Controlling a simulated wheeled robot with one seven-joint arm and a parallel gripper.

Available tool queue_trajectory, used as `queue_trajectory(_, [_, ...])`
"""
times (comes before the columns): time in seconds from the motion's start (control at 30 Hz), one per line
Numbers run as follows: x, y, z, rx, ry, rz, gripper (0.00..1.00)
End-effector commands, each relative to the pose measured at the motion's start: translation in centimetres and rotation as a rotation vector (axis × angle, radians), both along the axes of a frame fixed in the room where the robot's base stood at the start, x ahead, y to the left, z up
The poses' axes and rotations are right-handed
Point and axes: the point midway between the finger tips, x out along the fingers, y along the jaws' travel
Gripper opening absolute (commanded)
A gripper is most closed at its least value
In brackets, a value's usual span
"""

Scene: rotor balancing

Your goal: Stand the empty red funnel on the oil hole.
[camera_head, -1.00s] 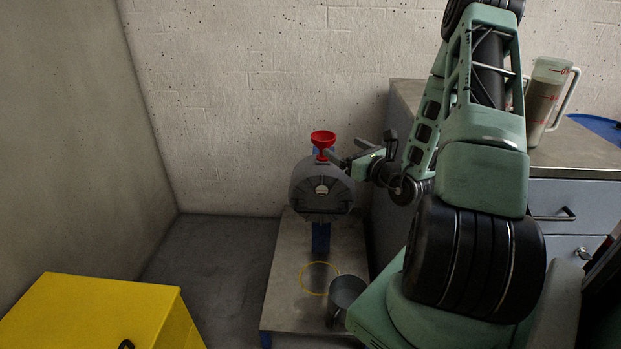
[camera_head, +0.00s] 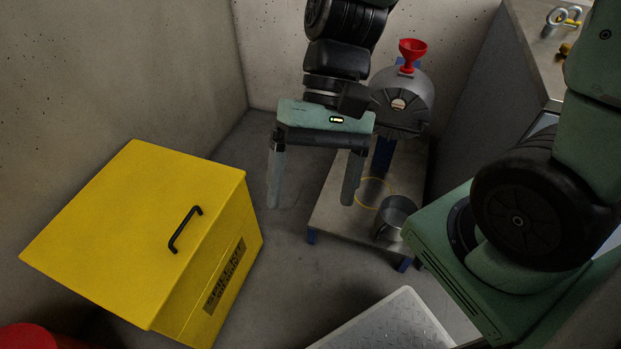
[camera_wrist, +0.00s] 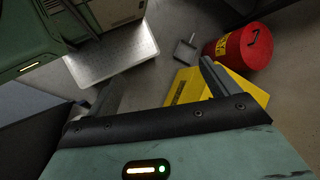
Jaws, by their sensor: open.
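The red funnel (camera_head: 412,52) stands upright on top of the grey rounded housing (camera_head: 404,98) in the head view, its wide mouth up and its spout down at the housing's top. The oil hole itself is hidden under the funnel, and I cannot see whether the funnel is empty. My gripper (camera_head: 310,200) is open and empty, fingers pointing down, to the left of and nearer than the housing, apart from the funnel. In the wrist view my open fingers (camera_wrist: 155,85) have nothing between them, and the funnel does not show there.
A yellow lidded box (camera_head: 130,225) with a black handle stands at left. A metal cup (camera_head: 394,217) and a yellow ring (camera_head: 375,193) are on the low stand (camera_head: 330,215) below the housing. A red can (camera_wrist: 238,47) and a light tray (camera_wrist: 112,52) are on the floor.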

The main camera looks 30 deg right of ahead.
Motion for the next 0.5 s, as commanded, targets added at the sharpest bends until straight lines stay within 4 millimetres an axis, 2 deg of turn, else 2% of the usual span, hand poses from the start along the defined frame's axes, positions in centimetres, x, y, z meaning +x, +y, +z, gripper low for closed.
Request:
queue_trajectory(0.03, [-0.9,0.1,0.1,-0.052,-0.104,0.155,0.87])
queue_trajectory(0.1, [-1.3,0.0,0.2,-0.111,-0.243,0.344,0.87])
queue_trajectory(0.2, [-1.2,0.3,0.7,-0.162,-0.413,0.554,0.87])
queue_trajectory(0.33, [-1.0,0.9,1.5,-0.187,-0.555,0.719,0.87])
queue_trajectory(0.5, [-0.8,1.2,1.8,-0.196,-0.606,0.775,0.87])
